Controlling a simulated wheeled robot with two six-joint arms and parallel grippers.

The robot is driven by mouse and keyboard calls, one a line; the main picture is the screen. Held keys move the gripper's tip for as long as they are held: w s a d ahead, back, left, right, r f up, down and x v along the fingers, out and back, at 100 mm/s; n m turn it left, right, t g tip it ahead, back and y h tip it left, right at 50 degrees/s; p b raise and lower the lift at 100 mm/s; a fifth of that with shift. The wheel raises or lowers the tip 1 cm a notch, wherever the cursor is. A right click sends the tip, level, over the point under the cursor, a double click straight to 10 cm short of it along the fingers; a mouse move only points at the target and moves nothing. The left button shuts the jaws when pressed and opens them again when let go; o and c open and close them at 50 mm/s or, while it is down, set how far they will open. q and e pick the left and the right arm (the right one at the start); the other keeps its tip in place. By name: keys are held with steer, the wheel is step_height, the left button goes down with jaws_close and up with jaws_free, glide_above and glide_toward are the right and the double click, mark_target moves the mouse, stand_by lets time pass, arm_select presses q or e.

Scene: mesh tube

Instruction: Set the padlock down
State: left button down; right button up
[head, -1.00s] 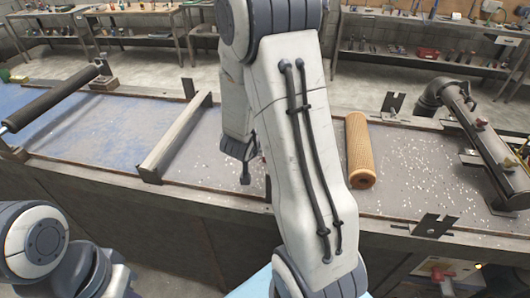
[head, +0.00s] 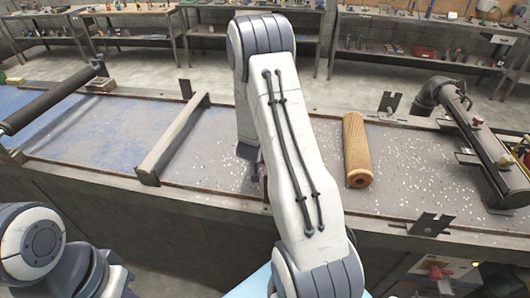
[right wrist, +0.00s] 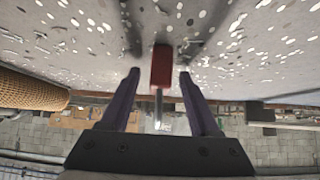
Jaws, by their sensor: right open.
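The padlock shows in the right wrist view as a small red body (right wrist: 161,68) with a grey metal shackle pointing down the picture. It is between the two fingers of my right gripper (right wrist: 160,80), with a gap on each side. My right gripper is open. The padlock's red end appears to meet the speckled grey table surface. In the head view the padlock cannot be seen; my right arm covers that area. My right gripper shows only in part there, dark and low over the table. Only links of my left arm show at the lower left; its gripper is out of view.
An orange mesh tube (head: 357,150) lies on the table (head: 400,175) right of my right arm. A grey bar (head: 172,140) crosses the table on the left. A dark pipe fixture (head: 478,140) stands at the right. White flecks dot the table.

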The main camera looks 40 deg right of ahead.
steer(key=shift+c, duration=0.3)
jaws_close()
steer(key=shift+r, duration=0.1)
